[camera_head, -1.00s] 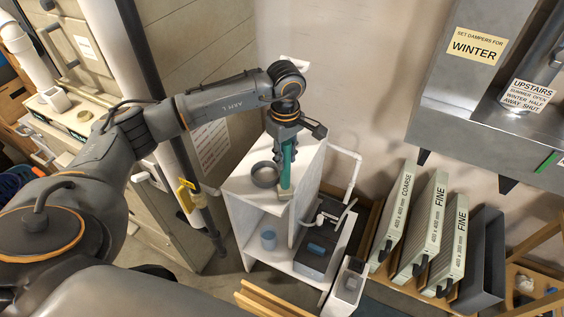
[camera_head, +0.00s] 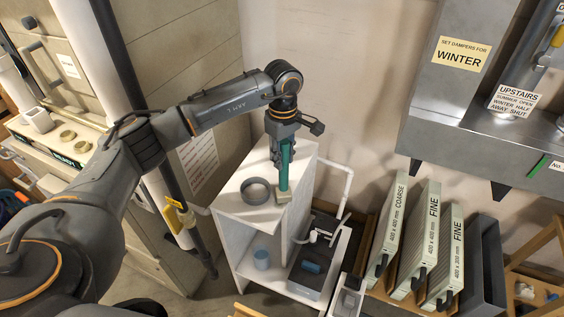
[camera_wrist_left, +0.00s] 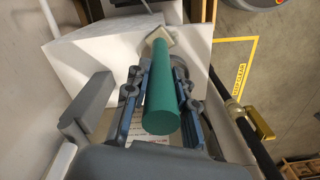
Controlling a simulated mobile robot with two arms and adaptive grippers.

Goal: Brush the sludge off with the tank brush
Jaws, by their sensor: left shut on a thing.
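The tank brush has a green handle (camera_head: 284,168) and a pale block-shaped head (camera_head: 284,196). My left gripper (camera_head: 283,155) is shut on the handle and holds the brush upright, head down, at the top of the white shelf unit (camera_head: 238,206). In the left wrist view the green handle (camera_wrist_left: 161,100) lies between the fingers, with the pale head (camera_wrist_left: 160,36) at its far end. I cannot tell whether the head touches the shelf top. A round grey dish (camera_head: 256,190) stands on the top, left of the brush. No sludge can be made out. My right gripper is not in view.
A blue cup (camera_head: 261,259) stands on the lower shelf. A dark pump-like unit (camera_head: 314,268) with white pipe is right of the shelf. Filters labelled COARSE (camera_head: 394,228) and FINE (camera_head: 419,237) stand further right. A dark upright pole (camera_head: 180,190) stands left.

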